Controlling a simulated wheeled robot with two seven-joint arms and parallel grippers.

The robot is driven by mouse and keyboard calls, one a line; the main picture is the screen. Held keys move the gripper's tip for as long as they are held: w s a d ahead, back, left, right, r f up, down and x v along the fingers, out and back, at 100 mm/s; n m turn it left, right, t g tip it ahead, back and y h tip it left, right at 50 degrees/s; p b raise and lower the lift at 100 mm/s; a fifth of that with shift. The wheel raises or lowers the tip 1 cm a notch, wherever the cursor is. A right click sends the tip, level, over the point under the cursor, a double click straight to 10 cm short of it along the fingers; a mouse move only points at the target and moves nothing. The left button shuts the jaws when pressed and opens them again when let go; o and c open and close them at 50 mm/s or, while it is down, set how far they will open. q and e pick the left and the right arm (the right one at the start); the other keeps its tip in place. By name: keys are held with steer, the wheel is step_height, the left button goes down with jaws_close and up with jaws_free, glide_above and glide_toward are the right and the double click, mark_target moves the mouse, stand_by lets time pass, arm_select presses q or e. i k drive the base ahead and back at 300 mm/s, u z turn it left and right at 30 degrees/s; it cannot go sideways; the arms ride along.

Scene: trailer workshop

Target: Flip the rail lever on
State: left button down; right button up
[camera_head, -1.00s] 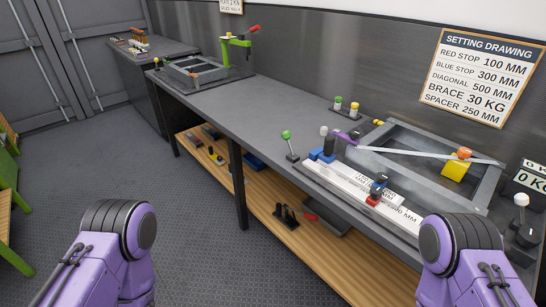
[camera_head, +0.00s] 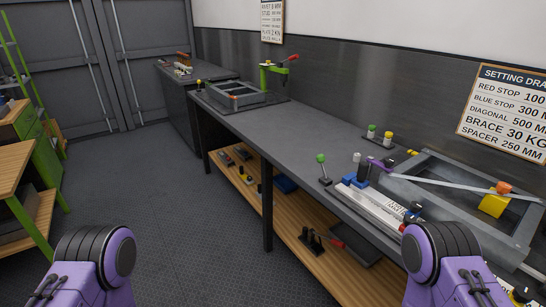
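A lever with a green ball knob (camera_head: 320,158) stands on a small dark base at the front edge of the workbench, beside the left end of the white measuring rail (camera_head: 375,206). Its stick leans slightly left. I see no label, so I cannot tell for certain that this is the rail lever. Blue and dark stop parts (camera_head: 357,180) sit at that end of the rail. Purple links of both my arms show at the bottom left and bottom right. Neither gripper is in view, and the right arm hides part of the rail.
A grey frame (camera_head: 435,160) with a diagonal bar and a yellow block lies behind the rail. Green and yellow knobs (camera_head: 379,134) stand near the wall. Open floor (camera_head: 170,200) lies left of the workbench (camera_head: 270,125).

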mark_target(320, 158)
steer(key=u, duration=0.5)
steer(key=i, duration=0.75)
steer(key=z, duration=0.55)
steer(key=i, duration=0.6)
steer(key=z, duration=0.65)
